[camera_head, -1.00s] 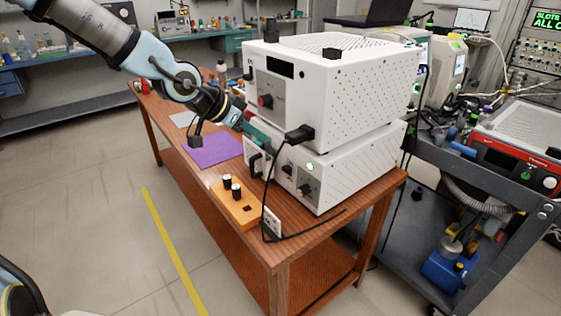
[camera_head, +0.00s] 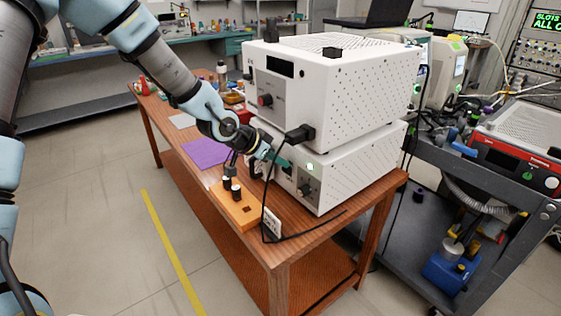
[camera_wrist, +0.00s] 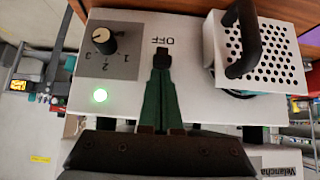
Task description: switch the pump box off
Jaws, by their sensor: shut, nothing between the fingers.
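The pump box (camera_head: 335,170) is the lower of two stacked white boxes on the wooden table. Its front panel in the wrist view (camera_wrist: 125,35) has a black knob (camera_wrist: 104,40) with a numbered scale, a lit green lamp (camera_wrist: 99,95) and an upside-down OFF label (camera_wrist: 162,41). The lamp is also lit in the head view (camera_head: 310,167). My gripper (camera_head: 287,164) is at that front panel, its green fingers (camera_wrist: 160,68) shut together and empty. A dark piece at the fingertips lies just below the OFF label; I cannot tell whether they touch the switch, which is largely hidden.
A perforated white piece (camera_wrist: 275,65) with a black handle (camera_wrist: 243,30) is close to the right of my fingers in the wrist view. The upper white box (camera_head: 340,95) overhangs the panel. A black cable (camera_head: 267,195) hangs in front, near an orange block (camera_head: 236,208).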

